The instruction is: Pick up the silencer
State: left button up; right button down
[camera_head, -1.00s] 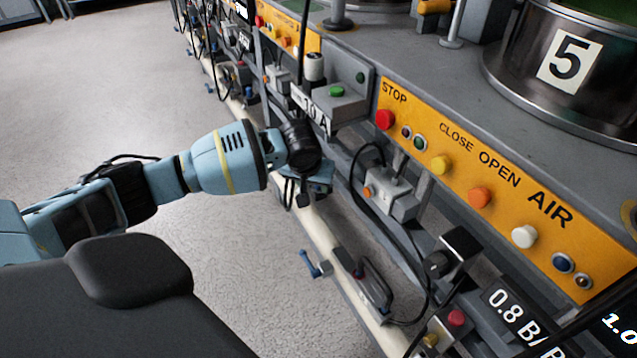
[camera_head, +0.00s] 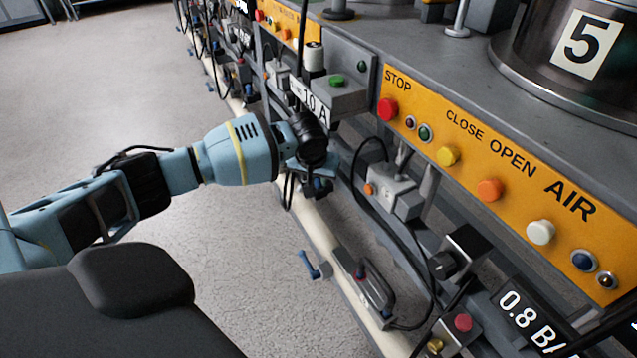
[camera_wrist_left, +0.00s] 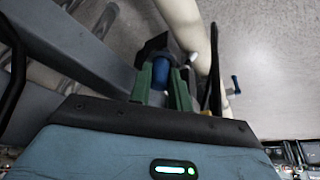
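A blue cylindrical part (camera_wrist_left: 160,72), probably the silencer, sits on a dark block on the pipework in the left wrist view. I cannot be sure it is the silencer. My left gripper (camera_wrist_left: 163,82) reaches towards it with its two green fingers apart, one on each side of the blue part. Whether either finger touches it is unclear. In the head view my left gripper (camera_head: 317,180) is below the grey box marked 10 A, its fingers mostly hidden by the wrist. My right gripper is not in view.
The machine front with the orange button panel (camera_head: 495,175) runs along the right. A pale pipe (camera_head: 335,290) with a blue-handled valve (camera_head: 314,267) lies low below it. Black cables (camera_head: 357,185) loop near the gripper. The floor (camera_head: 95,95) at left is clear.

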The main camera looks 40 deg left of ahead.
pick_arm(q)
grip_shut()
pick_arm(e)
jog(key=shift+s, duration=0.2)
pick_arm(q)
jog(key=shift+r, duration=0.1)
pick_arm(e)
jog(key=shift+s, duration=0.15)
